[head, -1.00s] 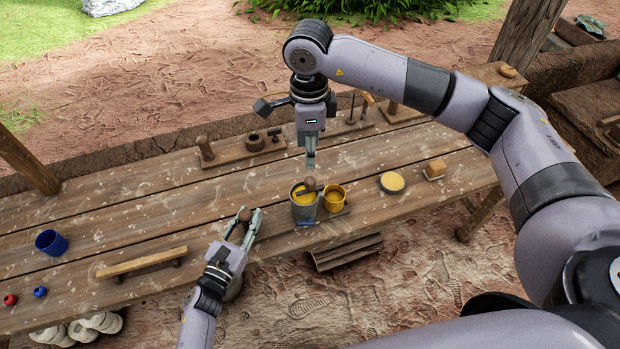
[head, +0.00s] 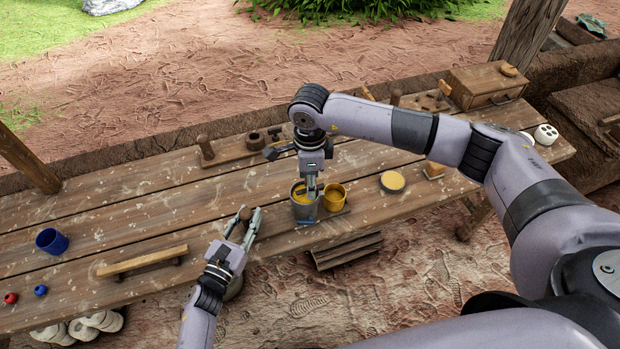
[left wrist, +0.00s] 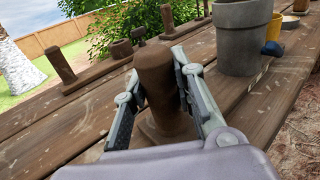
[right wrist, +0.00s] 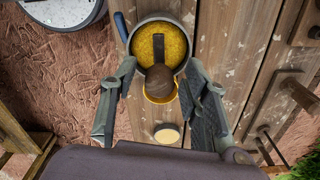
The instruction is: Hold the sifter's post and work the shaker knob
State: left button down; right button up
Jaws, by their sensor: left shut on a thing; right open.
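The sifter (head: 302,207) is a grey bucket with yellow stuff inside, near the table's front edge. It also shows in the left wrist view (left wrist: 241,38). My left gripper (head: 241,221) is shut on the brown wooden post (left wrist: 154,75), one finger on each side of it. The post stands upright to the left of the bucket in the head view. My right gripper (right wrist: 160,76) points down over the bucket, open. The round brown shaker knob (right wrist: 161,82) lies between its fingers, with visible gaps on both sides. My right gripper hides the knob in the head view.
A yellow cup (head: 335,197) stands close to the right of the bucket. A round yellow-topped dish (head: 392,181) lies farther right. A low wooden rail (head: 142,262) and a blue cup (head: 51,241) are at the left. Wooden tools (head: 240,150) line the back edge.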

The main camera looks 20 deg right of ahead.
jog(key=shift+c, duration=0.4)
grip_shut()
dwell(0.4)
